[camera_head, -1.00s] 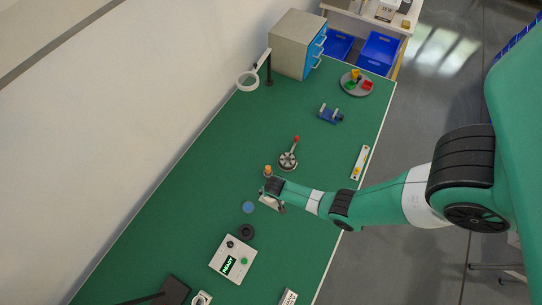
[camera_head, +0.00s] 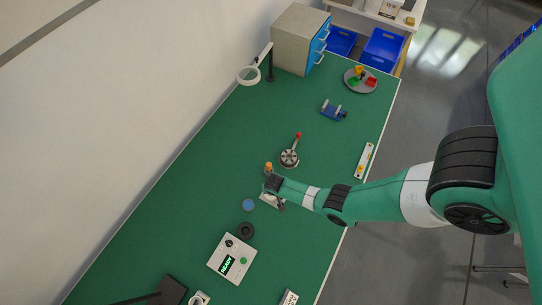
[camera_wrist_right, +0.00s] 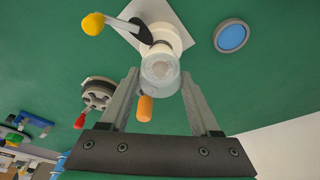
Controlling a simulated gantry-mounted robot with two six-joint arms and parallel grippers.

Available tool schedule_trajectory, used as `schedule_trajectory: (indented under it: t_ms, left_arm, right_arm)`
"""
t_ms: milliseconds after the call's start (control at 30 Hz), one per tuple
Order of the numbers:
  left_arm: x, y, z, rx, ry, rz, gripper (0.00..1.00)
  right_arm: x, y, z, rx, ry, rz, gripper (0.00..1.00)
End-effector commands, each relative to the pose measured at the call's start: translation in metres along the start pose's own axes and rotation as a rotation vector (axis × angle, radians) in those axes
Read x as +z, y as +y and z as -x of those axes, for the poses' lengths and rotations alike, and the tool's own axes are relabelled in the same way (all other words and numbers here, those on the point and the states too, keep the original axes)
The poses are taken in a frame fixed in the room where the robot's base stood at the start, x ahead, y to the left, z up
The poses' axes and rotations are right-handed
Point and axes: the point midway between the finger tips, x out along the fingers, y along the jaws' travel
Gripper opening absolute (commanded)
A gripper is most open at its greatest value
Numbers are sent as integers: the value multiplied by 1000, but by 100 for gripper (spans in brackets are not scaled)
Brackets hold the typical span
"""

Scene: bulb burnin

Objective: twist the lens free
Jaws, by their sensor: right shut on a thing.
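The clear round lens (camera_wrist_right: 160,72) sits at the end of a white cylindrical fixture (camera_wrist_right: 163,38) on a pale square base (camera_wrist_right: 172,12). A lever with a yellow knob (camera_wrist_right: 93,24) is beside the fixture. My right gripper (camera_wrist_right: 160,76) has a fingertip on each side of the lens and is shut on it. The lens still appears to be at the fixture's end; whether it has loosened I cannot tell. In the head view my right gripper (camera_head: 270,188) largely hides the fixture. My left gripper is not in view.
An orange-topped piece (camera_head: 268,167) stands close beside my right gripper. A blue disc (camera_head: 248,205), black ring (camera_head: 246,231) and control box reading READY (camera_head: 231,258) lie nearer. A round device with a red handle (camera_head: 290,157) stands beyond.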

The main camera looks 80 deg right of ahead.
Motion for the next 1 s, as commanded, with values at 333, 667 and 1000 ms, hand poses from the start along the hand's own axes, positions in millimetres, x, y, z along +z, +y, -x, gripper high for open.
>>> schedule_trajectory:
  t_ms: [333,667,1000]
  left_arm:
    - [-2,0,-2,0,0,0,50]
    - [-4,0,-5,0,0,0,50]
    - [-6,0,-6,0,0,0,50]
  right_arm:
    - [0,1,0,-25,-1,91,12]
    - [0,2,0,-89,0,321,12]
    - [-1,2,0,-124,0,442,12]
